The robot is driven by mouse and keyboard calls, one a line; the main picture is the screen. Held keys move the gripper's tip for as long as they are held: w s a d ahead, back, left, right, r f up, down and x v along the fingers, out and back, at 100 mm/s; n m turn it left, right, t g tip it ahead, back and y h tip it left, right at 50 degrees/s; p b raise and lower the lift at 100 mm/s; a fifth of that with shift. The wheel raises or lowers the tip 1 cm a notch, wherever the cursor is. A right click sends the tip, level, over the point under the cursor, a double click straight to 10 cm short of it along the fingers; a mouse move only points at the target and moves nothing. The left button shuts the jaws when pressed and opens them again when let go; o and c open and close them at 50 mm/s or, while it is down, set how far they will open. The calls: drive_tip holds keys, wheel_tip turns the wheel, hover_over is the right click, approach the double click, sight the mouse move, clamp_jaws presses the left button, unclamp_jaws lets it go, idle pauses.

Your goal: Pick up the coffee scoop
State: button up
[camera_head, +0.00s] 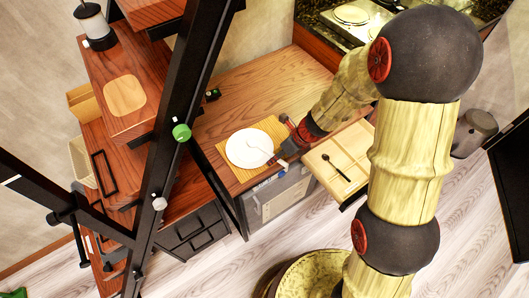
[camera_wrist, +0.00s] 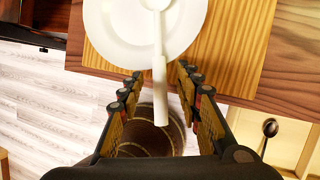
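A white long-handled utensil with a rounded bowl (camera_wrist: 160,88) lies with its bowl on the white plate (camera_wrist: 112,28). Its handle sticks out past the plate, towards me. My gripper (camera_wrist: 159,74) is open, with one finger on each side of this handle and a visible gap on both sides. In the head view my gripper (camera_head: 279,157) is at the plate's right edge. A dark round-bowled spoon (camera_head: 337,167) lies in the open drawer; its bowl also shows in the wrist view (camera_wrist: 270,127). I cannot tell for sure which one is the coffee scoop.
The plate sits on a yellow striped mat (camera_head: 229,160) at the front edge of the wooden counter (camera_head: 260,88). The light open drawer (camera_head: 355,143) juts out right of my gripper. A black post with a green knob (camera_head: 181,132) stands to the left.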

drive_tip(key=shift+r, duration=0.15)
drive_tip(key=shift+c, duration=0.2)
drive_tip(key=c, duration=0.8)
clamp_jaws()
drive_tip(key=shift+r, duration=0.15)
